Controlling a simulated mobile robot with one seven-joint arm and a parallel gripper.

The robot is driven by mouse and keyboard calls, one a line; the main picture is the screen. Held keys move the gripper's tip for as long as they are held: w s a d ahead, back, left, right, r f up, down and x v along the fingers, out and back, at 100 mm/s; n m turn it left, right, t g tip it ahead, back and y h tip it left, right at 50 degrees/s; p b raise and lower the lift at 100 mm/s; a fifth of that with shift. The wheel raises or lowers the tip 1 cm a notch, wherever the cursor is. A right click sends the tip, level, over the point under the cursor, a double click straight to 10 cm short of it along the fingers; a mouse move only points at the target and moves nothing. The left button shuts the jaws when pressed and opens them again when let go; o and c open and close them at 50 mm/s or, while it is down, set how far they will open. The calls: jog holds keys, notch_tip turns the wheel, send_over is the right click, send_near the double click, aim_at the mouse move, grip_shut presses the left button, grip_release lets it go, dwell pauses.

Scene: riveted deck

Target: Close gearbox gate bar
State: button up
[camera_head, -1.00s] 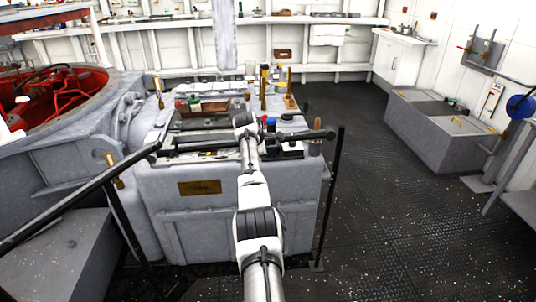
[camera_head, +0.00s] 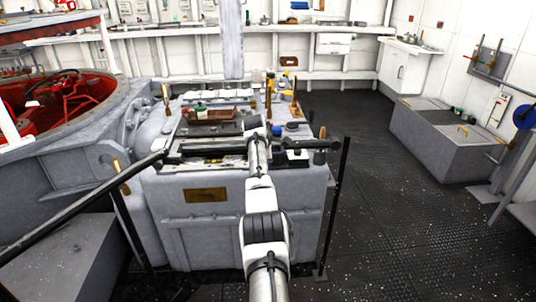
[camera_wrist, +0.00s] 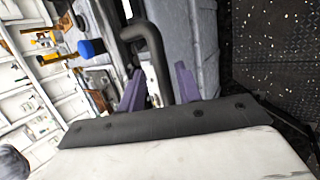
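The gate bar (camera_wrist: 153,42) is a dark round bar with a bend, seen close up in the wrist view. It passes between the two purple fingers of my gripper (camera_wrist: 160,85), which lie close on both sides of it. The gripper looks shut on the bar. In the head view my arm reaches over the front of the grey gearbox (camera_head: 240,230). The fingers are not clear there. A dark, nearly level bar shows at the gearbox's front top edge, partly hidden behind my arm.
A black handrail (camera_head: 85,198) slopes up from the lower left. A thin black post (camera_head: 338,200) stands right of the gearbox. A blue knob (camera_wrist: 91,48) shows near the bar. Tools lie on the gearbox. The dark floor (camera_head: 400,240) on the right is clear up to a grey chest (camera_head: 442,150).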

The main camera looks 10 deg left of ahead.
jog(key=shift+f, duration=0.2)
jog(key=shift+r, duration=0.1)
jog(key=d+b+v, duration=0.1)
jog(key=b+v, duration=0.2)
jog(key=v, duration=1)
jog(key=shift+s+a+r+b, duration=0.25)
jog(key=shift+a+b, duration=0.05)
jog(key=shift+a, duration=0.2)
